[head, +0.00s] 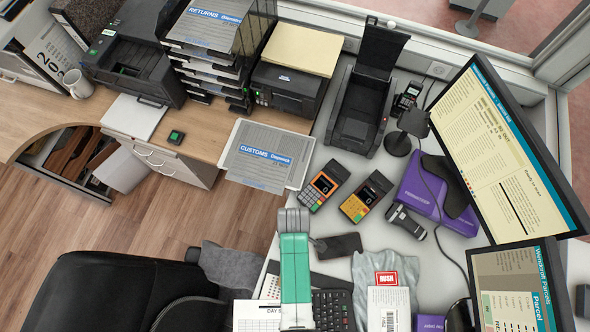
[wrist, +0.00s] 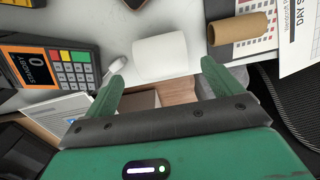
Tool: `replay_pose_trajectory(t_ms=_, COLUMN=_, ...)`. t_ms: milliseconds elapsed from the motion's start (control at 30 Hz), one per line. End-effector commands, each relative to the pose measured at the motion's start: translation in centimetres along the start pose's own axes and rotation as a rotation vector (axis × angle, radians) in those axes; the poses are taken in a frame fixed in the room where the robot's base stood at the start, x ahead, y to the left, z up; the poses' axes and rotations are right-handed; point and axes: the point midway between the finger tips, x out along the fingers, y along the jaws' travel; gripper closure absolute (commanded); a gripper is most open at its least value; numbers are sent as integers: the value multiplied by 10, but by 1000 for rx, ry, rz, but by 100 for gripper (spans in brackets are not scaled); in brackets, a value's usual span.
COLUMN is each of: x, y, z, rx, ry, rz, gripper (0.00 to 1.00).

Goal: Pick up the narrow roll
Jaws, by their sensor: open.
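In the wrist view a short white roll (wrist: 160,56) lies on its side on the counter. A longer brown cardboard tube (wrist: 243,36) lies to its right, on a printed sheet. I cannot tell for certain which is the narrow roll. My gripper (wrist: 163,67) is open and empty, its green fingers apart. The white roll lies ahead of and between the fingertips in the picture; contact is not visible. In the head view I cannot make out either roll; my green arm covers part of that area.
An orange-faced payment terminal (wrist: 48,68) is to the left in the wrist view. In the head view, a dark phone (head: 338,245), a keyboard (head: 333,309) and a grey mailing bag (head: 372,268) lie around my arm. A black chair (head: 100,295) stands at the lower left.

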Motion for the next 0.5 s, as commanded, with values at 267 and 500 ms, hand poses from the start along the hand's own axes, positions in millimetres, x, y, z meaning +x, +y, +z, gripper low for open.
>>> replay_pose_trajectory(t_ms=267, x=30, y=-3, z=0, rx=1, ry=0, rz=-1, gripper=9)
replay_pose_trajectory(t_ms=500, x=63, y=-4, z=-1, rx=2, ry=1, rz=2, gripper=9)
